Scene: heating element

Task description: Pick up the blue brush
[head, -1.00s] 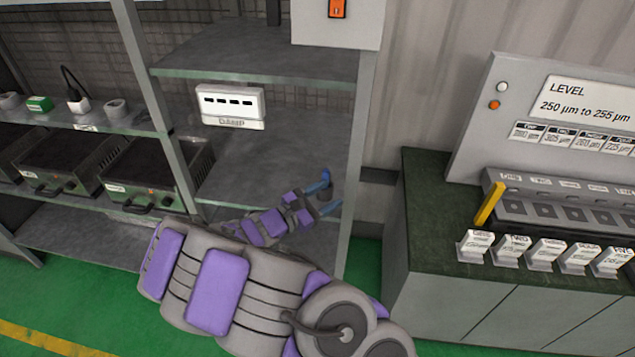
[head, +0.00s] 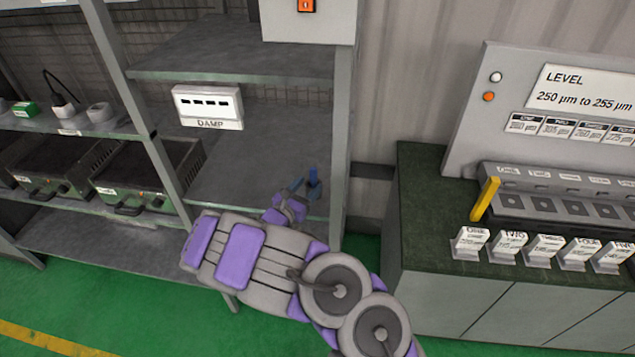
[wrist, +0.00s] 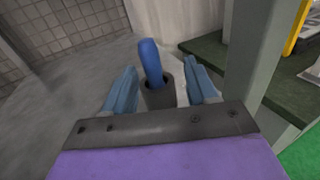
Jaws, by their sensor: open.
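The blue brush (wrist: 151,62) stands upright, its blue handle rising out of a dark round holder (wrist: 160,95) on the grey shelf. In the head view the brush (head: 313,175) is small, near the right post of the shelf. My gripper (wrist: 162,88) is open, with one blue finger to the left of the holder and one to the right. No contact between fingers and brush shows. In the head view my gripper (head: 304,188) is at the brush, and its fingers partly cover the holder.
A shelf post (wrist: 252,60) stands close on the right in the wrist view. A white box marked DAMP (head: 208,106) sits on the shelf to the left. A counter (head: 425,190) with a yellow lever (head: 485,199) is on the right. The shelf (head: 235,165) around the holder is mostly bare.

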